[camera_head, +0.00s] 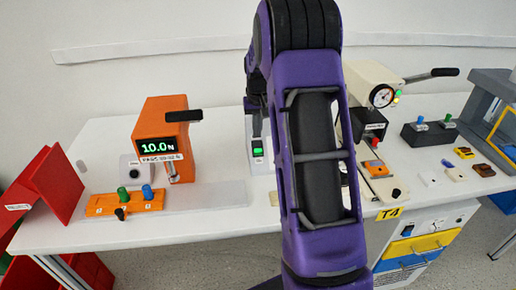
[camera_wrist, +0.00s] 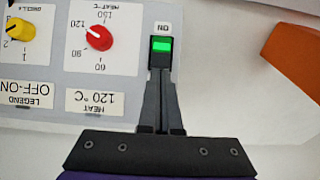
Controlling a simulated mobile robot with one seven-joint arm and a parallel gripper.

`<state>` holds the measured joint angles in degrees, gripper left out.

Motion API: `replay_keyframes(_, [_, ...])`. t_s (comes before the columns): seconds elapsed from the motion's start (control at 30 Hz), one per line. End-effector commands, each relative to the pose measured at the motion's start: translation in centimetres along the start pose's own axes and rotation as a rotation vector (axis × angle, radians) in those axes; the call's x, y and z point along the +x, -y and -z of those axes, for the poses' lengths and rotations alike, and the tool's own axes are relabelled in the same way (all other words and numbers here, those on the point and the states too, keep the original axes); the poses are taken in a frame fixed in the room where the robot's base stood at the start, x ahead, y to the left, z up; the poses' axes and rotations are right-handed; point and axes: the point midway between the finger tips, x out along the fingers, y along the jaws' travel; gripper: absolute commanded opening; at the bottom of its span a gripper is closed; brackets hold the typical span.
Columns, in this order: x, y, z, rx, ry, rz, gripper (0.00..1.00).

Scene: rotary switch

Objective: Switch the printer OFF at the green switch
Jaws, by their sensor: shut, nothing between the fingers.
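The green switch (camera_wrist: 161,45) is a small lit rocker in a dark frame on a light grey panel (camera_wrist: 130,60). A small label above it in the wrist view reads ON, upside down. The green switch also shows in the head view (camera_head: 257,151), just left of my purple arm. My gripper (camera_wrist: 161,72) is shut and empty, its fingertips at the edge of the switch in the wrist view. I cannot tell whether they touch it. In the head view, my gripper (camera_head: 257,134) points down over the panel. My arm hides much of the panel there.
The panel also bears a red HEAT °C knob (camera_wrist: 97,37) and a yellow knob (camera_wrist: 20,29). An orange device (camera_head: 166,125) reading 10.0 N stands left on the white table (camera_head: 230,220). A cream press with a gauge (camera_head: 382,96) stands right, behind my arm.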

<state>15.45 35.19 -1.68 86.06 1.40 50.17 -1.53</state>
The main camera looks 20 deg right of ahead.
Motion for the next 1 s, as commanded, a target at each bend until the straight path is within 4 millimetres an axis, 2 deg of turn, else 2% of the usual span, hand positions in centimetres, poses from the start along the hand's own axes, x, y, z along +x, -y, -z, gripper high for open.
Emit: replay_keyframes(1.0, [0.64, 0.00, -0.10, 0.000, 0.000, 0.000, 0.00])
